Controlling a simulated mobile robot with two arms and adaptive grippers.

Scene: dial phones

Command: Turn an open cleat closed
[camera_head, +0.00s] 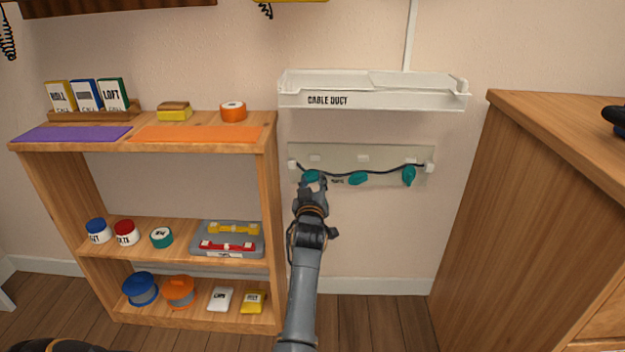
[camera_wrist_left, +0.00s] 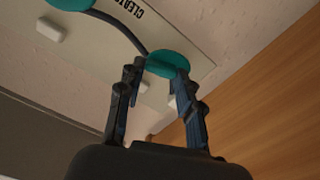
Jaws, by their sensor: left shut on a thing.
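A pale panel (camera_head: 385,157) on the wall carries three teal cleats with a dark cable running along them. The left cleat (camera_head: 310,176) is partly hidden by my left gripper (camera_head: 313,186). The middle cleat (camera_head: 358,178) lies nearly flat, slightly tilted. The right cleat (camera_head: 409,175) stands nearly upright. In the left wrist view the gripper's fingers (camera_wrist_left: 155,82) are shut on the left cleat (camera_wrist_left: 168,64), one finger on each side. Another teal cleat (camera_wrist_left: 72,4) shows at the top edge there. My right gripper is not in view.
A white cable duct tray (camera_head: 290,98) is fixed just above the panel. A wooden shelf (camera_head: 270,190) with tins, tapes and boxes stands close on the left. A wooden cabinet (camera_head: 530,190) stands on the right. The wall below the panel is clear.

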